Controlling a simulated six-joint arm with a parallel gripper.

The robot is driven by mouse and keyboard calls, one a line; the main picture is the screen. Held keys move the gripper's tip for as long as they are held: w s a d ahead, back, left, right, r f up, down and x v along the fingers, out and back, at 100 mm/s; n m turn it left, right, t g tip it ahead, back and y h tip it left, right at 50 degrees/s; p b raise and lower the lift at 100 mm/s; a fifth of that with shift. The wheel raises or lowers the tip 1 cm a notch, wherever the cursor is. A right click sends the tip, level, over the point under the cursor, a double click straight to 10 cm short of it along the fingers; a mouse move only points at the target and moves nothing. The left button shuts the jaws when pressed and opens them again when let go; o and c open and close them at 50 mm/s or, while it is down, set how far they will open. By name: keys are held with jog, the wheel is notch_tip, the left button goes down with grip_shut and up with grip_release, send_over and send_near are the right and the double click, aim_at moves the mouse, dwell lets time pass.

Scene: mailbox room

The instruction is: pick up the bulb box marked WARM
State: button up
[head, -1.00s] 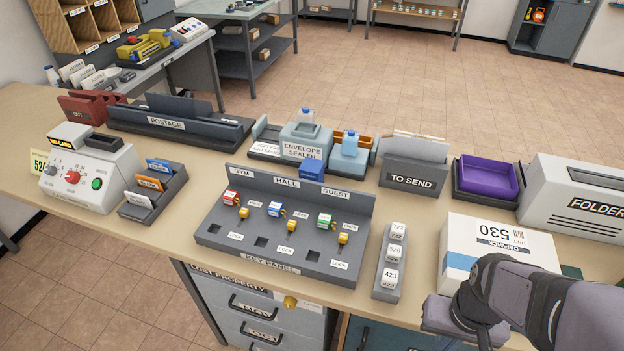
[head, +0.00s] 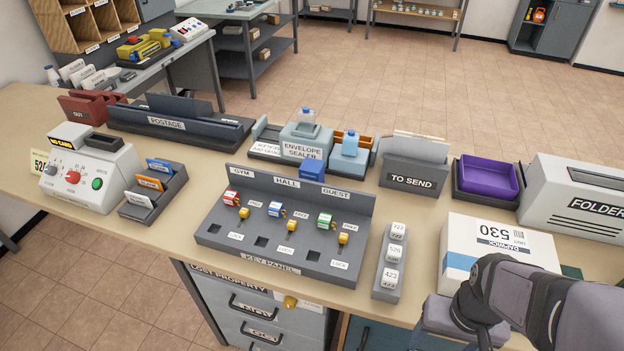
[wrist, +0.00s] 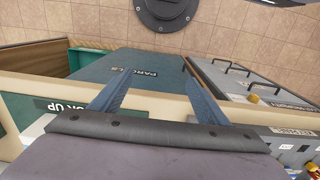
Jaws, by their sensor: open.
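I cannot make out a bulb box marked WARM in either view. My gripper shows in the wrist view (wrist: 157,66) as two blue-grey fingers spread wide apart with nothing between them. Beyond the fingers are the teal parcels unit (wrist: 130,88) and the tiled floor. In the head view my arm is at the lower right, at the counter's front edge beside the white 530 parcel. The fingertips cannot be made out there.
The counter holds a key panel (head: 285,228), a white 530 parcel (head: 490,240), a number-block rack (head: 389,262), a TO SEND holder (head: 412,178), a purple tray (head: 487,178) and a folder machine (head: 575,200). Grey drawers (head: 262,310) stand below.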

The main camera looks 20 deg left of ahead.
jog(key=w+a+r+t+y+b, duration=0.1)
jog(key=w+a+r+t+b, duration=0.2)
jog(key=w, duration=0.7)
jog(key=w+a+r+t, duration=0.2)
jog(key=w+r+t, duration=0.25)
jog(key=w, duration=0.55)
jog(key=w+a+r+t+y+b, duration=0.15)
jog(key=w+a+r+t, duration=0.25)
jog(key=w+a+r, duration=0.5)
jog(key=t+p, duration=0.1)
jog(key=t, duration=0.2)
send_over(303, 180)
jog(key=s+d, duration=0.1)
jog(key=d, duration=0.2)
notch_tip(303, 180, down, 4)
jog(key=s+a+f+h, duration=0.3)
jog(key=s+f, duration=0.2)
jog(key=shift+g, duration=0.45)
jog(key=shift+p+x, duration=0.85)
jog(key=shift+x, duration=2.45)
jog(key=shift+a, duration=0.1)
